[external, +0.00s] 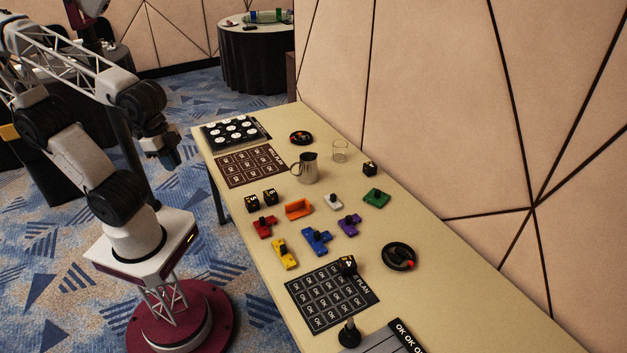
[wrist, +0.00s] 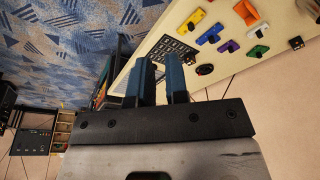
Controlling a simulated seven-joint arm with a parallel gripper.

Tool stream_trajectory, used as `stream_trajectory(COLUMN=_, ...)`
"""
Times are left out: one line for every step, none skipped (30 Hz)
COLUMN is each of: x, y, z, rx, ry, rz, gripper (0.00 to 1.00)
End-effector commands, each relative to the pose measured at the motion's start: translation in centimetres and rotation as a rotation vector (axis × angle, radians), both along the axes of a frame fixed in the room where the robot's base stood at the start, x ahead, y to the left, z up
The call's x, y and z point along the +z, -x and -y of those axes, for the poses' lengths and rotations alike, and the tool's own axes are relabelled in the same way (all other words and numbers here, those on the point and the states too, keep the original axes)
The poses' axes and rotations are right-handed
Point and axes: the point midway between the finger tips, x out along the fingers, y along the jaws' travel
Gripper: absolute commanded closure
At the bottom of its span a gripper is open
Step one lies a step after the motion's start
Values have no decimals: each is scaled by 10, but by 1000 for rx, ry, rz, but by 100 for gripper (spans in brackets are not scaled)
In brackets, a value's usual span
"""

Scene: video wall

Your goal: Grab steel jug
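The steel jug (external: 309,170) stands upright on the long table in the external view, its handle facing left. My gripper (external: 172,157) hangs over the floor to the left of the table, well apart from the jug. In the wrist view my gripper (wrist: 160,62) shows two blue fingers with a gap between them and nothing held there.
A clear glass (external: 340,151) stands right of the jug, and a dark round dish (external: 301,138) lies behind it. Black cubes (external: 253,204), an orange piece (external: 298,209) and several coloured blocks lie nearer. A panelled wall (external: 430,110) borders the table's right side.

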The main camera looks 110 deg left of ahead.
Motion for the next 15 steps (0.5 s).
stream_trajectory(x=0, y=0, z=0, rx=0, ry=0, rz=0, gripper=86)
stream_trajectory(x=0, y=0, z=0, rx=0, ry=0, rz=0, gripper=86)
stream_trajectory(x=0, y=0, z=0, rx=0, ry=0, rz=0, gripper=86)
stream_trajectory(x=0, y=0, z=0, rx=0, ry=0, rz=0, gripper=86)
stream_trajectory(x=0, y=0, z=0, rx=1, ry=0, rz=0, gripper=86)
stream_trajectory(x=0, y=0, z=0, rx=2, ry=1, rz=-1, gripper=86)
stream_trajectory(x=0, y=-1, z=0, rx=3, ry=3, rz=-3, gripper=86)
stream_trajectory(x=-1, y=-1, z=-1, rx=6, ry=4, rz=-5, gripper=86)
stream_trajectory(x=-1, y=-2, z=-1, rx=11, ry=9, rz=-9, gripper=86)
stream_trajectory(x=-2, y=-3, z=-2, rx=15, ry=13, rz=-12, gripper=86)
stream_trajectory(x=-3, y=-5, z=-2, rx=22, ry=18, rz=-18, gripper=86)
stream_trajectory(x=-4, y=-7, z=-3, rx=31, ry=26, rz=-25, gripper=86)
stream_trajectory(x=-5, y=-8, z=-4, rx=39, ry=33, rz=-32, gripper=86)
stream_trajectory(x=-6, y=-11, z=-5, rx=48, ry=41, rz=-40, gripper=86)
stream_trajectory(x=-8, y=-14, z=-7, rx=63, ry=55, rz=-52, gripper=86)
